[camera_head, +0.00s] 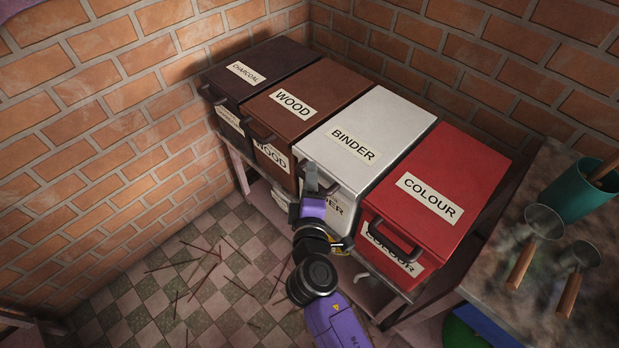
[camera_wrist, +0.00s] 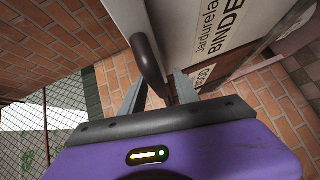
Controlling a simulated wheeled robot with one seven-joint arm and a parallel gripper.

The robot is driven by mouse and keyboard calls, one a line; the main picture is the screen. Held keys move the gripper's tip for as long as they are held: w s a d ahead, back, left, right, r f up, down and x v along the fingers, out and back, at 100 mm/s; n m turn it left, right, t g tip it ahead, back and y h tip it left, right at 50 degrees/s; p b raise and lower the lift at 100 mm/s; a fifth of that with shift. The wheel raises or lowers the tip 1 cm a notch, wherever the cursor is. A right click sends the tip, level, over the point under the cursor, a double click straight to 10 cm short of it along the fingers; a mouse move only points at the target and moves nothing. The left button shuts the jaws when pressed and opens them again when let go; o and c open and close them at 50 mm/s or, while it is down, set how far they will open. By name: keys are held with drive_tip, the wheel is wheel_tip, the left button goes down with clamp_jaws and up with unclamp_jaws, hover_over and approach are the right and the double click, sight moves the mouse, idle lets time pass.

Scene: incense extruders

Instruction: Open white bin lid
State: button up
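The white bin (camera_head: 388,118) has a flat lid labelled BINDER, and the lid lies shut. It stands between the brown WOOD bin and the red COLOUR bin. Its dark curved handle (camera_wrist: 148,60) shows in the wrist view, at the bin's front. My gripper (camera_head: 314,180) is at the front edge of the white bin and covers most of the handle in the head view. In the wrist view, its two grey fingers (camera_wrist: 160,92) stand apart, with the handle's lower end between them. Whether they touch the handle is unclear.
The brown WOOD bin (camera_head: 310,95) and dark CHARCOAL bin (camera_head: 258,68) stand to the left, the red COLOUR bin (camera_head: 440,190) to the right. A table (camera_head: 500,290) with a green pot (camera_head: 578,190) and two scoops is at right. Thin sticks lie on the checkered floor (camera_head: 190,275).

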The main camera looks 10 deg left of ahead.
drive_tip(key=shift+c, duration=0.5)
clamp_jaws()
idle(0.8)
